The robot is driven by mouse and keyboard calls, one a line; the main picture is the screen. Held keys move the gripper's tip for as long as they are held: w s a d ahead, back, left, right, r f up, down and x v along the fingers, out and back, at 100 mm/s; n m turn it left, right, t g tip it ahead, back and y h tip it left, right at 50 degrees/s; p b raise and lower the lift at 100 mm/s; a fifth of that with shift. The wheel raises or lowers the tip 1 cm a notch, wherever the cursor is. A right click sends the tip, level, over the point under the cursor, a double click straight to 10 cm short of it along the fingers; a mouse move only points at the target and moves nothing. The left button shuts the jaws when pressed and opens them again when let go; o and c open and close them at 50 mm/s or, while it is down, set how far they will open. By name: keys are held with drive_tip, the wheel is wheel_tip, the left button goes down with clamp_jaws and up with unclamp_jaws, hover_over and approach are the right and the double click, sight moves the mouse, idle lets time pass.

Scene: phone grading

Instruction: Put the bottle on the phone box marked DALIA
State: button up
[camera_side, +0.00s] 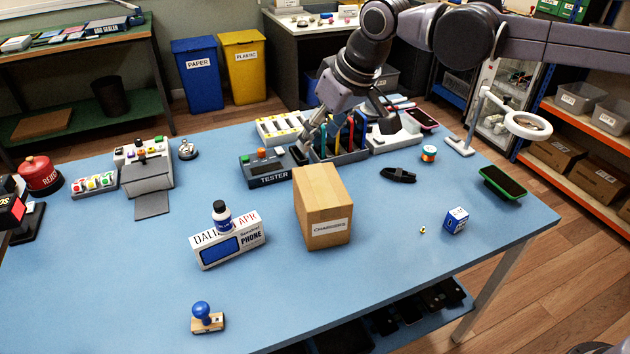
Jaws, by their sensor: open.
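The bottle (221,214), small and dark blue with a pale label and a dark cap, stands upright on top of the white phone box (228,248). The box lies at the left middle of the table. Its top reads "DALI" and "APR", with the bottle hiding letters between, and its front reads "PHONE" beside a dark blue panel. My gripper (305,147) is at the back middle of the table, beside the tester and the tool tray, well away from the bottle. It is open; its fingertips are small and partly lost among the tools.
A cardboard box marked CHARGERS (326,228) stands right of the phone box. Behind are the tester (268,178) and a tool tray (345,157). A blue-handled stamp (205,312) is in front. A small blue-white box (456,220) and green phone (503,183) are right. The front-right tabletop is clear.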

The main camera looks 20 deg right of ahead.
drive_tip(key=s+d+m, duration=0.1)
drive_tip(key=s+d, duration=0.5)
drive_tip(key=d, duration=0.5)
drive_tip(key=s+d+f+m+t+h, duration=0.1)
drive_tip(key=s+d+f, duration=0.3)
drive_tip(key=s+d, duration=0.3)
drive_tip(key=s+d+f+m+t+h, duration=0.1)
drive_tip(key=s+d+f+m, duration=0.1)
drive_tip(key=s+d+f, duration=0.3)
drive_tip(key=s+d, duration=0.2)
drive_tip(key=s, duration=0.1)
drive_tip(key=shift+d+f, duration=0.3)
drive_tip(key=shift+d, duration=0.05)
